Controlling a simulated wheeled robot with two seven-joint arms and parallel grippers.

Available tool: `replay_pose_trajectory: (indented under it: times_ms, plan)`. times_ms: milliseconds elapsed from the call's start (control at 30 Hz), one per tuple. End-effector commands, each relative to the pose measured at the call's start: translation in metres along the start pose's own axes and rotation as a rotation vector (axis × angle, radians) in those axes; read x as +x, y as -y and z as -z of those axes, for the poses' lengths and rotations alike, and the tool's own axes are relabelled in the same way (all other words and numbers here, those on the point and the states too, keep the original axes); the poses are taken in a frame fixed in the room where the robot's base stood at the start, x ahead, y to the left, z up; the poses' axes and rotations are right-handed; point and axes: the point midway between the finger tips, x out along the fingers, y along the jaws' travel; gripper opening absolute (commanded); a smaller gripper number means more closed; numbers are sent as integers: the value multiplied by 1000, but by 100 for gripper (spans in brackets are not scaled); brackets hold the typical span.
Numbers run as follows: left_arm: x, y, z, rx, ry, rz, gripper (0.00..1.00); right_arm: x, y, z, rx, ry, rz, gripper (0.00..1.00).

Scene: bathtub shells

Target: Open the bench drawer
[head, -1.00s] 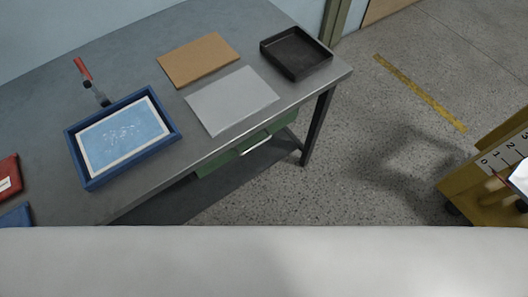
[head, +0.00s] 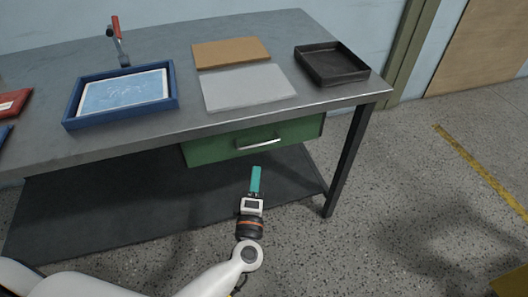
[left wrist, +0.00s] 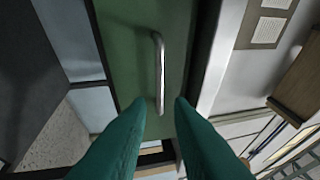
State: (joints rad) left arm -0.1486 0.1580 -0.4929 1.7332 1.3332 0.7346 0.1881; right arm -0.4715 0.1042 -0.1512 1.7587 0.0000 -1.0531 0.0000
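The bench drawer (head: 225,148) is green and sits under the right part of the grey bench top. It looks shut, its front about in line with the bench edge. Its silver bar handle (head: 259,144) runs across the front. In the left wrist view the green drawer front (left wrist: 125,35) and the handle (left wrist: 160,75) appear turned on their side. My left gripper (head: 256,168), with teal fingers, is in front of and below the handle. In the left wrist view its fingers (left wrist: 161,105) are apart, with the handle's near end in line with the gap. My right gripper is not in view.
On the bench top (head: 190,118) are a blue tray (head: 174,88), a brown board (head: 231,53), a grey sheet (head: 247,87), a black tray (head: 331,64) and a red-handled tool (head: 117,36). A bench leg (head: 347,160) stands right of the drawer. A dark lower shelf (head: 130,205) lies below.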

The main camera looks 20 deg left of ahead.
Motion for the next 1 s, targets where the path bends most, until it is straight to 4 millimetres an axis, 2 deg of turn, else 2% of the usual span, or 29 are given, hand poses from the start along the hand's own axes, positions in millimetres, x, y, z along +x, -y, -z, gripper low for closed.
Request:
replay_pose_trajectory:
  times_ms: [300, 500, 700, 967, 1000]
  plan:
    - [64, 1, 0, 2, -1, 3, 20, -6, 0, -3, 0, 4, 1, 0]
    - [94, 0, 1, 3, -2, 1, 20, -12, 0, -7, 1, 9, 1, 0]
    - [105, 0, 1, 4, -2, 0, 20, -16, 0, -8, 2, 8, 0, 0]
    - [106, 0, 0, 3, -2, 0, 20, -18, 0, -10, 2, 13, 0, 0]
    - [106, 0, 0, 3, -2, 0, 13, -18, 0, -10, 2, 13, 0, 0]
